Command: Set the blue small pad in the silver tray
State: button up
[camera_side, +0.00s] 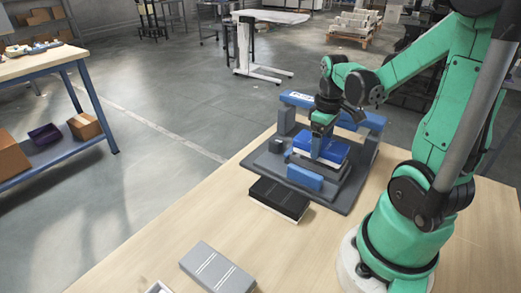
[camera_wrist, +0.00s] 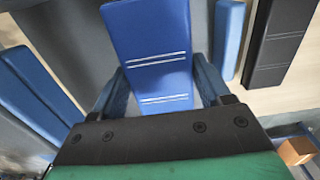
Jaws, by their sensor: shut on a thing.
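The blue pad (camera_side: 337,154), with thin silver stripes across it, is between the fingers of my gripper (camera_side: 320,148). In the wrist view the blue pad (camera_wrist: 150,50) runs up from my gripper (camera_wrist: 160,88), with one finger against each long side. The gripper is shut on it. In the side view the pad is over the dark grey fixture plate (camera_side: 347,203), with a pale layer beneath it; I cannot tell if they touch. I cannot clearly pick out a silver tray; a grey box with light stripes (camera_side: 217,267) lies at the table front.
A blue bar (camera_side: 305,177) stands in front of the pad, and a blue beam frame (camera_side: 368,119) stands behind it. A black striped block (camera_side: 278,199) lies beside the plate. A partly cut-off pale item (camera_side: 158,287) is at the bottom edge. The table's left front is mostly clear.

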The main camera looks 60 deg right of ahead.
jog(key=shift+f, duration=0.55)
dwell(1.1)
jog(key=o, duration=1.3)
jog(key=shift+r, duration=0.1)
jog(key=shift+r, duration=3.7)
